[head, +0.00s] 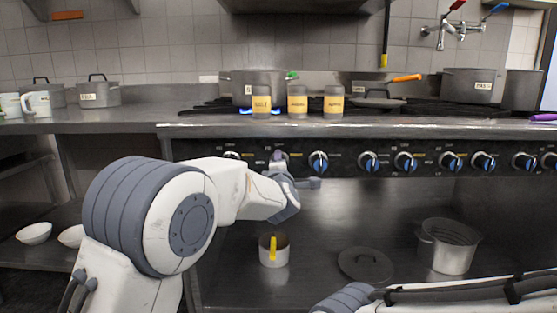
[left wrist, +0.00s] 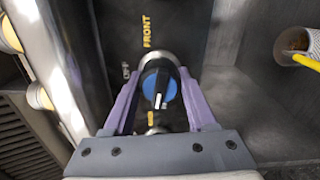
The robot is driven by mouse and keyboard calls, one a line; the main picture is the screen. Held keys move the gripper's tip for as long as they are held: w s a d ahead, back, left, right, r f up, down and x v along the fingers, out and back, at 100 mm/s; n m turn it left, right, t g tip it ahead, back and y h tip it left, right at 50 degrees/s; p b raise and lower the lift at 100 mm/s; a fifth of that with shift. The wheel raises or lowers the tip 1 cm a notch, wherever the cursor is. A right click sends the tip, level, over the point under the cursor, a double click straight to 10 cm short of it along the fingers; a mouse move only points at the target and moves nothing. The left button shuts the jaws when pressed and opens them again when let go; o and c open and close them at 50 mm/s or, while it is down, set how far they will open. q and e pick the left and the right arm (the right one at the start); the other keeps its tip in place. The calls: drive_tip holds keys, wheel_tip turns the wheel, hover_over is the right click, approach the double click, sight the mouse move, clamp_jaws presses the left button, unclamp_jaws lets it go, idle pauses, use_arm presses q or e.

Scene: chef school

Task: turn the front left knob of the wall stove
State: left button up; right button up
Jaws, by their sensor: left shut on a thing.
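The wall stove's black front panel (head: 335,155) carries a row of blue-faced knobs. My left gripper (head: 281,162) reaches one near the left end and mostly hides it in the head view. In the left wrist view this knob (left wrist: 159,84) has a blue face with a black and white grip bar, beside yellow "FRONT" lettering. The purple fingers of my left gripper (left wrist: 160,100) stand on both sides of it, shut on it. My right arm crosses the bottom right of the head view, and its gripper is not visible.
Another knob (head: 319,161) sits just right of my left gripper. Three labelled jars (head: 298,101) stand at the stove's front edge, with pots and a pan behind.

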use_arm(q)
drive_tip(key=m+p, duration=0.3)
drive_tip(key=m, duration=0.1)
drive_tip(key=shift+r+m, duration=0.1)
drive_tip(key=shift+m, duration=0.2)
drive_tip(key=m+p, duration=0.3)
drive_tip(key=m, duration=0.1)
drive_tip(key=shift+m, duration=0.3)
drive_tip(key=m+p, duration=0.3)
drive_tip(key=m, duration=0.1)
drive_tip(key=shift+d+p, duration=0.1)
drive_tip(key=shift+p, duration=0.25)
drive_tip(key=shift+m+p, duration=0.8)
drive_tip(key=shift+m, duration=0.6)
drive_tip(key=shift+f, duration=0.2)
drive_tip(key=o, duration=1.4)
drive_tip(key=shift+c, duration=0.2)
drive_tip(key=shift+r, duration=0.1)
